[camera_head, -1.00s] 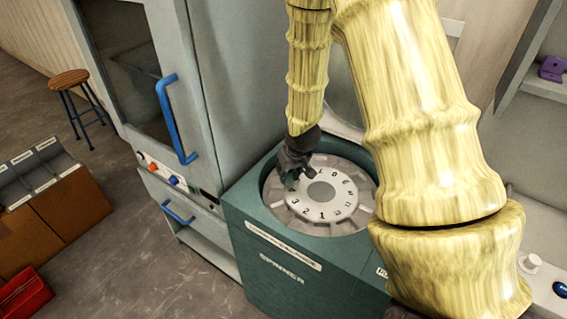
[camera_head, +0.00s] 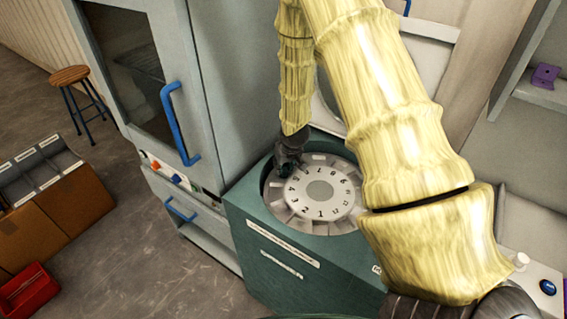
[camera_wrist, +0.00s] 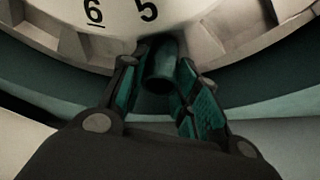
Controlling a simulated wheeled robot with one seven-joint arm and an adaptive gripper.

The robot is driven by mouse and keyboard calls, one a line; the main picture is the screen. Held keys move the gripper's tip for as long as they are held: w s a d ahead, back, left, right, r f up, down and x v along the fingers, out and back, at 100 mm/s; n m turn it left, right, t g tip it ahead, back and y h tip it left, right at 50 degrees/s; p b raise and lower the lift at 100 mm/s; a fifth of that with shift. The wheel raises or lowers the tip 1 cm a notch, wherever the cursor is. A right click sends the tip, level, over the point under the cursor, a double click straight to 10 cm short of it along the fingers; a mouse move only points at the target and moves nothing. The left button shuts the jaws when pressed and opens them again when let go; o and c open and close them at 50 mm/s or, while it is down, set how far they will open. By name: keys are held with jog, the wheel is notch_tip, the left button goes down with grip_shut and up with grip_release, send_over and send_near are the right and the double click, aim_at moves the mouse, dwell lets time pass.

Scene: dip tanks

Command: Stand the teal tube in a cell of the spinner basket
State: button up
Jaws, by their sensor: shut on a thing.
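The teal tube (camera_wrist: 160,66) is between the two fingers of my gripper (camera_wrist: 158,80) in the wrist view, with its dark open end facing the camera. My gripper is shut on it. In the head view my gripper (camera_head: 289,157) is over the back left rim of the spinner basket; the tube is too small and dark there to make out clearly. The spinner basket (camera_head: 320,191) has a pale numbered disc with cells around its edge. In the wrist view the basket (camera_wrist: 190,14) shows 5 and 6 near the tube. The tube's lower end is hidden, so I cannot tell whether it is inside a cell.
The teal spinner housing (camera_head: 262,232) surrounds the basket with a raised rim. A tall grey cabinet (camera_head: 211,90) with a blue handle (camera_head: 177,125) stands close on the left. A stool (camera_head: 75,80), a brown bin unit (camera_head: 50,205) and a red box (camera_head: 28,290) are farther left.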

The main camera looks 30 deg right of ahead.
jog(key=shift+f, duration=0.15)
jog(key=o, duration=1)
jog(key=shift+r, duration=0.2)
jog(key=shift+b+v, duration=1.85)
jog(key=shift+v, duration=4.1)
